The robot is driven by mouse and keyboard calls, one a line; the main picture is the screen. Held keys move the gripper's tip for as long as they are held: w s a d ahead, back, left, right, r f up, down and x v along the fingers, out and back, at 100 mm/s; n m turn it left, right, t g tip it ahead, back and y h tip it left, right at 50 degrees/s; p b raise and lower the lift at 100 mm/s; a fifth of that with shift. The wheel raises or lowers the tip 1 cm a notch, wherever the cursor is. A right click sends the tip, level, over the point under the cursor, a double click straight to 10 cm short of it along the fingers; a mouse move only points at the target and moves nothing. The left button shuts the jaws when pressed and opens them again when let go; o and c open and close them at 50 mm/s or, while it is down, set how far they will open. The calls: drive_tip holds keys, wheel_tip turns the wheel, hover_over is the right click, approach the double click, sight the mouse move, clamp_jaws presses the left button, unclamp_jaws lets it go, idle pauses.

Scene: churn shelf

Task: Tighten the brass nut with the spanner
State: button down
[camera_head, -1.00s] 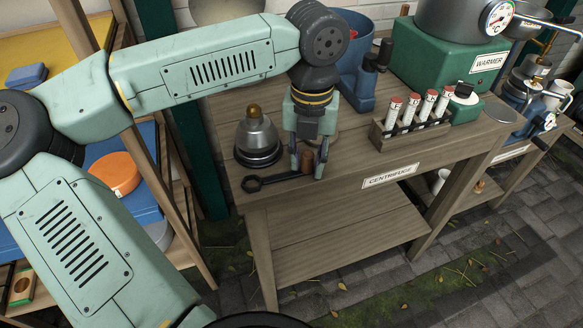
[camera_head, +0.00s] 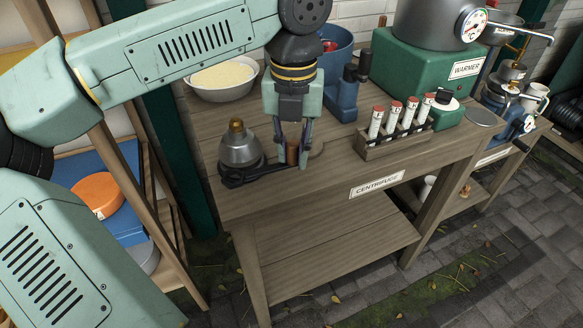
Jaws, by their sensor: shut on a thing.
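The brass nut (camera_head: 236,125) sits on top of a grey metal dome (camera_head: 239,150) on a dark round base, at the left end of the wooden bench. The dark spanner (camera_head: 234,181) extends left from my gripper, low in front of the dome's base. Whether it touches the base I cannot tell. The spanner's head lies well below the nut in the picture.
A rack of red-capped tubes (camera_head: 395,138) and the green warmer (camera_head: 437,85) stand to the right on the bench (camera_head: 330,177). A white bowl (camera_head: 222,82) and a blue machine (camera_head: 345,90) stand behind. A shelf with an orange round thing (camera_head: 98,195) is at left.

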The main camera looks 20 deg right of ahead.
drive_tip(key=w+d+r+p, duration=0.3)
drive_tip(key=w+r+p, duration=0.3)
drive_tip(key=w+r, duration=0.2)
drive_tip(key=shift+w+n, duration=0.3)
drive_tip(key=shift+w, duration=0.3)
drive_tip(key=shift+f+b, duration=1)
drive_tip(key=shift+f, duration=0.7)
idle(1.8)
idle(0.5)
